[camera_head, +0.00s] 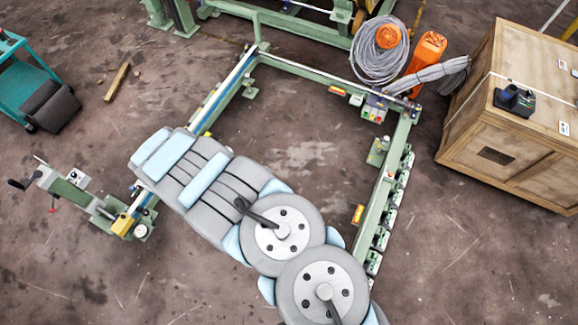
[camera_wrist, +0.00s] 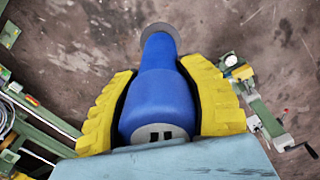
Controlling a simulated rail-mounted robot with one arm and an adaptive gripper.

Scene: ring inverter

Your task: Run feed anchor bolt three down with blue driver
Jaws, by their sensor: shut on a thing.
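The blue driver (camera_wrist: 160,100) is in the wrist view, between the two yellow fingers of my gripper (camera_wrist: 160,72), which is shut on it. A round grey part (camera_wrist: 162,29) shows at the driver's far end, over bare floor. In the head view, my own arm hides the gripper and driver. The green ring frame (camera_head: 385,185) lies on the floor there, its near part covered by my arm. A yellow block (camera_head: 122,224) sits at its left corner, beside a crank unit (camera_head: 65,190). I cannot tell which fixing is feed anchor bolt three.
The crank unit also shows at right in the wrist view (camera_wrist: 262,118). A wooden crate (camera_head: 515,115) stands at right, with a coiled grey cable (camera_head: 378,65) and orange container (camera_head: 427,55) beside it. A teal cart (camera_head: 25,85) stands at left. Floor inside the frame is clear.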

